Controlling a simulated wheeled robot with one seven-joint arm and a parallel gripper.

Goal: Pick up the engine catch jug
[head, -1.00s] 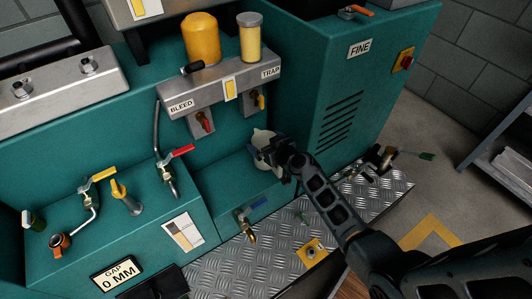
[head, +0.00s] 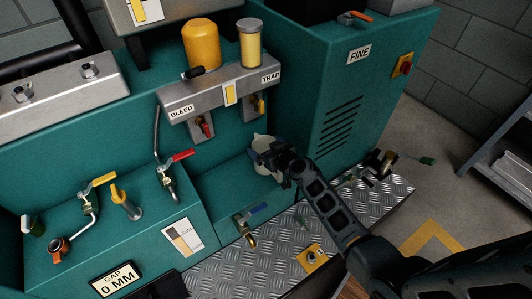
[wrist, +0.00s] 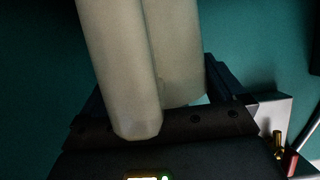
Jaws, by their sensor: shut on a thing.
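The engine catch jug (head: 262,144) is a cream-white vessel in the teal recess below the TRAP end of the metal block. My gripper (head: 272,158) is shut on it from the right and hides much of it. In the wrist view, pale rounded parts of the jug (wrist: 120,65) fill the space between the dark jaws (wrist: 160,115). I cannot tell whether the jug's base touches the recess floor.
The metal block (head: 218,88) with BLEED and TRAP valves hangs just above the jug. The teal FINE cabinet (head: 345,110) stands close on the right. A blue-handled tap (head: 250,222) is in front, over the tread-plate step (head: 260,268).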

